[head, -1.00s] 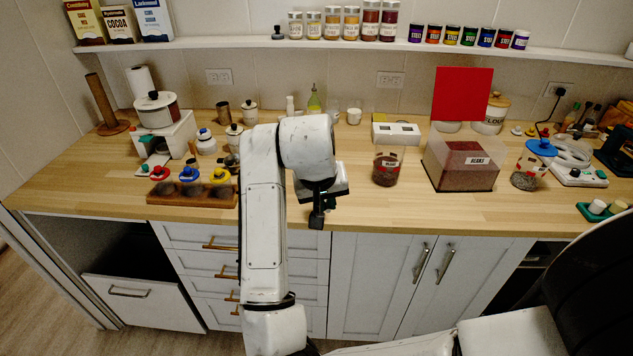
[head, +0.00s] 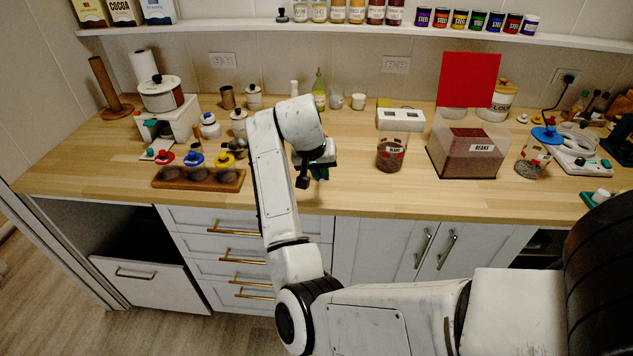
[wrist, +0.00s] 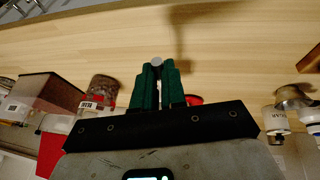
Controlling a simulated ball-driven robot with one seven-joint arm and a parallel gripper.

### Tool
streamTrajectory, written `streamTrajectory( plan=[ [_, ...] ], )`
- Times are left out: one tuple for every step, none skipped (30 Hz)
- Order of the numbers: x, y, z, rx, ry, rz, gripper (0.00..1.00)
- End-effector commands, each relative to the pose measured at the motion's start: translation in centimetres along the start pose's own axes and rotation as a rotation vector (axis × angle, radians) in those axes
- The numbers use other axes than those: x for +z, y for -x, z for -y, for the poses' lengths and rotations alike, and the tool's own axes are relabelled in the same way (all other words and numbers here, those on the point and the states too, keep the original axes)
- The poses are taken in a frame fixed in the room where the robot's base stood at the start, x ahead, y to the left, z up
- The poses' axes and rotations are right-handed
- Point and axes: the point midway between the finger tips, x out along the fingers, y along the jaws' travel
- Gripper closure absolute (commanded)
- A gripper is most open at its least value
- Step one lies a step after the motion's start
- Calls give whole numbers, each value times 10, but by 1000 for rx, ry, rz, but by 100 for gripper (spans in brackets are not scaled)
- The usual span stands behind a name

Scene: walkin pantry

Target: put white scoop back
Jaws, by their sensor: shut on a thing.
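My gripper (wrist: 157,85) has green fingers closed on a small pale grey-white round end (wrist: 157,62). I take this to be the white scoop; the rest of it is hidden by the fingers. In the head view my gripper (head: 320,165) is above the front part of the wooden counter (head: 350,193), and my arm partly hides it. The held thing cannot be made out there. In the wrist view, bare counter lies beyond the fingertips, with a shadow on it.
An open clear bin of beans (head: 465,152) stands right of my gripper, with a red panel (head: 467,80) upright behind it. A labelled jar (head: 391,153) is nearer. A wooden rack with coloured-topped pieces (head: 198,178) is at left.

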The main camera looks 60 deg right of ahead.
Motion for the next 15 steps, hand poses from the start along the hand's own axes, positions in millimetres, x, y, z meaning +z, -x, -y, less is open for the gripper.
streamTrajectory(
  plan=[
    [-2,-7,4,0,2,3,100],
    [-3,-10,6,0,1,1,100],
    [-5,-14,9,0,1,2,100],
    [-6,-16,10,0,0,1,100],
    [-6,-18,11,0,0,0,100],
    [-7,-20,12,0,0,0,100],
    [-7,-22,13,0,0,0,100],
    [-8,-23,14,0,0,0,100],
    [-9,-26,16,0,0,0,100],
    [-9,-30,17,-1,0,1,100],
    [-7,-33,18,1,1,2,100],
    [-5,-38,18,2,3,2,100],
    [-3,-42,19,1,3,3,100],
    [-2,-45,20,1,2,1,100],
    [-1,-49,21,1,1,1,100]
  ],
)
